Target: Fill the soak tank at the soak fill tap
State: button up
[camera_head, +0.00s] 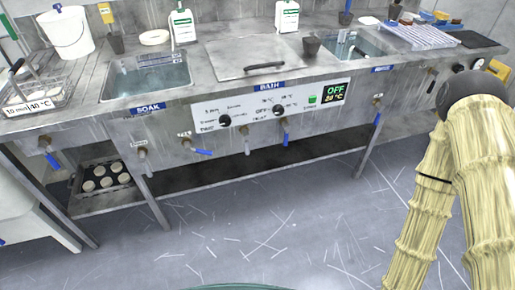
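The soak tank (116,92) is a sunken metal basin with bluish water in it, at the left of the steel bench in the head view. A blue SOAK label (148,109) is on the bench front below it. A tap with a blue lever (201,152) sits to the right below this label, beside small lettering too blurred to read surely. Another tap with a blue lever (53,160) is at the far left. I cannot tell surely which is the soak fill tap. My arm, in a yellow sleeve, is at the right; my gripper is not in view.
A lidded bath (255,60) with a control panel (265,108) reading OFF is mid-bench. A second basin (350,47) is to its right. More taps line the front. A wire basket (40,92), white bucket (67,32) and bottles stand on top. The floor (260,235) in front is clear.

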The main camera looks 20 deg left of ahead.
aim_at(200, 151)
jog(key=z, duration=0.3)
jog(key=k, duration=1.2)
jog(key=u, duration=1.45)
jog(key=i, duration=0.5)
jog(key=z, duration=0.05)
